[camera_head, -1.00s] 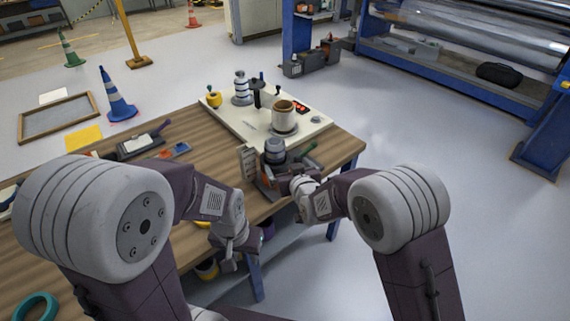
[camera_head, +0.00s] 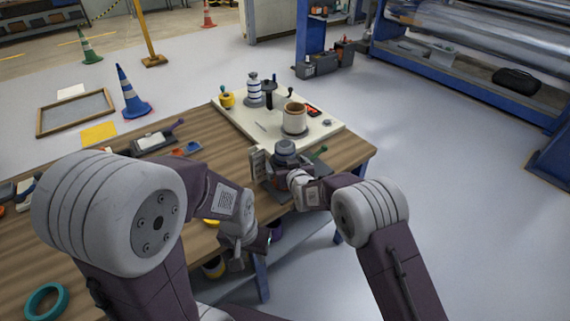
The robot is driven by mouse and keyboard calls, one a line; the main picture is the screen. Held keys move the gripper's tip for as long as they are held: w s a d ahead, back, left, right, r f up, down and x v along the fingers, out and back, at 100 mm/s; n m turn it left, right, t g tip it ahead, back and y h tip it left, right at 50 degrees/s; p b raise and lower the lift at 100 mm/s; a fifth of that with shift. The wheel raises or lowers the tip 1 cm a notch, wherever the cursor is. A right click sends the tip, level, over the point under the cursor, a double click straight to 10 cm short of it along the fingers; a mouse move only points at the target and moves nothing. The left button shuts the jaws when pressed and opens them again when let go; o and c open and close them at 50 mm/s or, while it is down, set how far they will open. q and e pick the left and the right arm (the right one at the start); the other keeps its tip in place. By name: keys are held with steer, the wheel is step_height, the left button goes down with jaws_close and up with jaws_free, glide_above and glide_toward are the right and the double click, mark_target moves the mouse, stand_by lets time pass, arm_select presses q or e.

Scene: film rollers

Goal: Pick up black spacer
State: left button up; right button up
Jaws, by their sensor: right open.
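A stack of pale and dark rings (camera_head: 254,92) stands on the cream board (camera_head: 225,112) at the far end of the table. A black upright piece (camera_head: 269,95) stands beside it. I cannot tell which dark piece is the black spacer. My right gripper (camera_head: 272,184) is open over the table's near right part, short of the board. A grey and dark round stepped piece (camera_head: 286,152) shows just behind it; I cannot tell if they touch. My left gripper (camera_head: 264,241) hangs lower, by the table's near edge. Its fingers are small and dark, and their opening is unclear.
The board also carries a tan cup-like roll (camera_head: 294,117) on a grey base, a yellow piece (camera_head: 227,98) and a red piece (camera_head: 313,111). A grey tool tray (camera_head: 153,143) lies on the wooden table (camera_head: 195,132) at left. A teal ring (camera_head: 45,301) lies at lower left.

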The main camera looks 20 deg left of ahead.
steer(key=shift+c, duration=1.2)
steer(key=c, duration=1.1)
step_height(320, 180, up, 16)
steer(key=p, duration=0.3)
step_height(320, 180, up, 12)
steer(key=p, duration=0.9)
